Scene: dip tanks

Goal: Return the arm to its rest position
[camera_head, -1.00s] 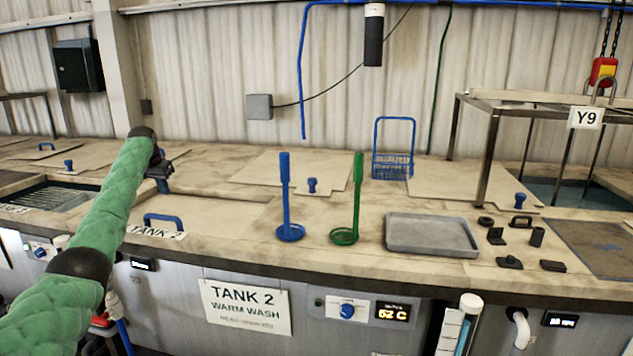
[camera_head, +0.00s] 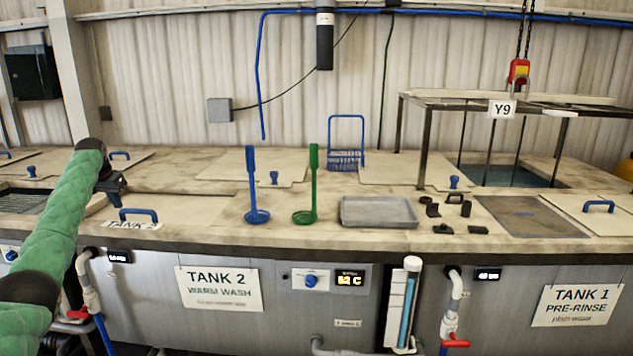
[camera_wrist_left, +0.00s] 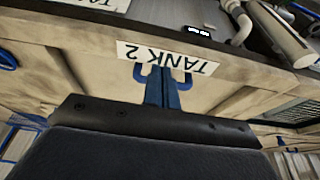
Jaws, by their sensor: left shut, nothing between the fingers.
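My left arm in its green sleeve comes in from the left of the head view. My left gripper (camera_head: 115,196) is shut and empty, above the counter near the blue handle (camera_head: 138,215) of the Tank 2 lid. In the left wrist view its blue fingers (camera_wrist_left: 162,88) are together, in front of the blue handle and the TANK 2 label (camera_wrist_left: 168,57). Whether they touch the handle I cannot tell. My right gripper is not in view.
A blue ladle (camera_head: 256,215) and a green ladle (camera_head: 304,216) stand on the counter, right of my arm. A grey tray (camera_head: 380,212), several small black parts and a blue basket (camera_head: 345,160) are farther right. A steel frame (camera_head: 424,140) rises at the right.

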